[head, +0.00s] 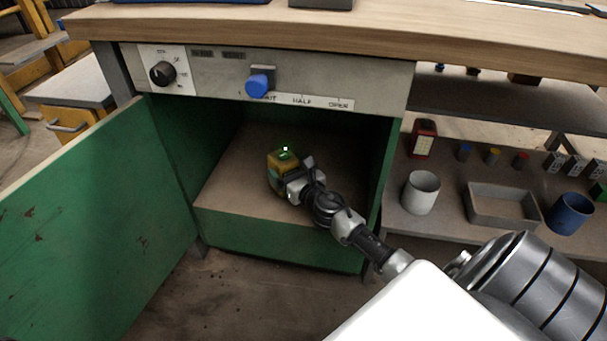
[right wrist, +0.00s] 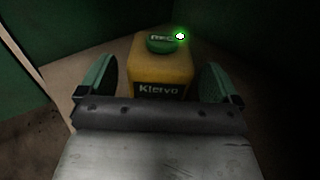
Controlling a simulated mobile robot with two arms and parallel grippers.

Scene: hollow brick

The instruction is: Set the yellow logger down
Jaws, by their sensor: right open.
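The yellow logger (head: 274,161) stands upright inside the green cabinet, on its floor (head: 238,173). It has a green top with a lit green light. My right gripper (head: 289,177) reaches into the cabinet at the logger. In the right wrist view its two green-padded fingers (right wrist: 158,82) are spread to either side of the logger, with a gap visible on each side. The lower part of the logger is hidden behind the gripper. My left gripper is not in view.
The green cabinet door (head: 95,225) stands open at the left. A panel above has a black knob (head: 163,73) and a blue knob (head: 259,84). On the right shelf are a white cup (head: 420,193), a grey tray (head: 502,206) and a blue cup (head: 571,213).

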